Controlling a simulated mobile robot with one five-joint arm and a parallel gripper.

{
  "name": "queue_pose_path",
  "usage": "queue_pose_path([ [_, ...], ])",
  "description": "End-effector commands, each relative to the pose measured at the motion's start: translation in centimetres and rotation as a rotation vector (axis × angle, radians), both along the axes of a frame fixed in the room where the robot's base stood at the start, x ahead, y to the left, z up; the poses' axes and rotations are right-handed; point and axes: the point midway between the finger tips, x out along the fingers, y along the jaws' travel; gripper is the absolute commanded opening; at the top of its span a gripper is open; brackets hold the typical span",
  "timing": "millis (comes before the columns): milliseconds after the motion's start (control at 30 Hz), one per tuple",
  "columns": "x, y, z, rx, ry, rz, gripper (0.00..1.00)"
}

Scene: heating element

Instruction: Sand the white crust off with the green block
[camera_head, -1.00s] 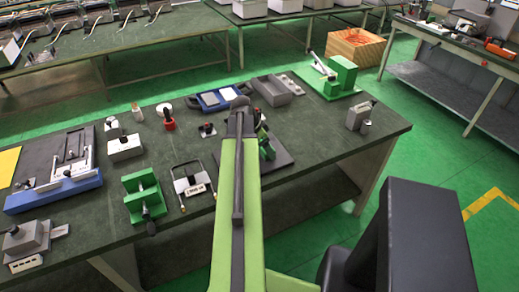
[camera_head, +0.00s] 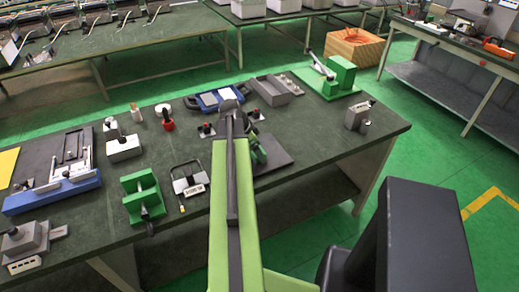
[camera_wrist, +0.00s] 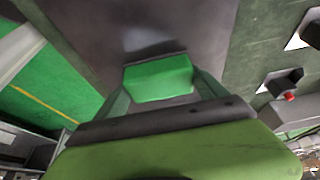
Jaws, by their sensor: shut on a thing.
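The green block (camera_wrist: 158,80) sits between the two fingers of my gripper (camera_wrist: 160,86) in the wrist view. The gripper is shut on it. Beyond the block is a dark, flat surface (camera_wrist: 150,20), with a pale sheen close to the block. I cannot make out a white crust or a heating element for certain. In the head view my arm reaches over a dark board (camera_head: 272,168) on the bench and hides much of it. The block cannot be told apart from my gripper there.
Small posts with red tops (camera_head: 207,130) stand beside my arm; one shows in the wrist view (camera_wrist: 288,92). A green vise (camera_head: 141,195) and a wire-handled holder (camera_head: 189,181) stand left.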

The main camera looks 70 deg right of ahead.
Motion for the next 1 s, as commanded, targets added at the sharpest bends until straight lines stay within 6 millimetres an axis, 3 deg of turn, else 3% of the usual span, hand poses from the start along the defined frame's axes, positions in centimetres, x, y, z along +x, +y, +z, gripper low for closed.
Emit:
queue_pose_path([
  [1000,5.1,5.1,-0.1,0.000,0.002,0.003,0.31],
])
